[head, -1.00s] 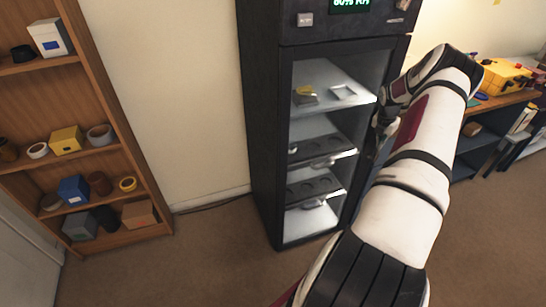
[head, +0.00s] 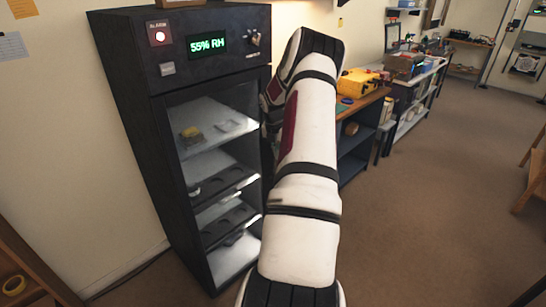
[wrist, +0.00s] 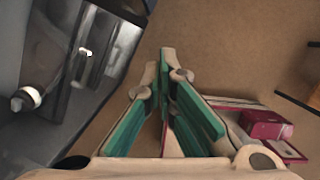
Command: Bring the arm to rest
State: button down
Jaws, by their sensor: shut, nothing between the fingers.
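My gripper (wrist: 174,68) shows in the wrist view with its green-padded fingers closed and nothing between them. It points out over bare brown floor, beside the dark cabinet front (wrist: 62,60) at the left of that view. In the head view my white arm rises from the bottom centre, bent at the top, just right of the black dry cabinet (head: 130,130). The gripper itself is mostly hidden behind the arm there.
A workbench with a yellow case (head: 358,82) stands behind the arm. Open floor (head: 430,200) lies to the right.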

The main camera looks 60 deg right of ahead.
jog(key=shift+r, duration=0.25)
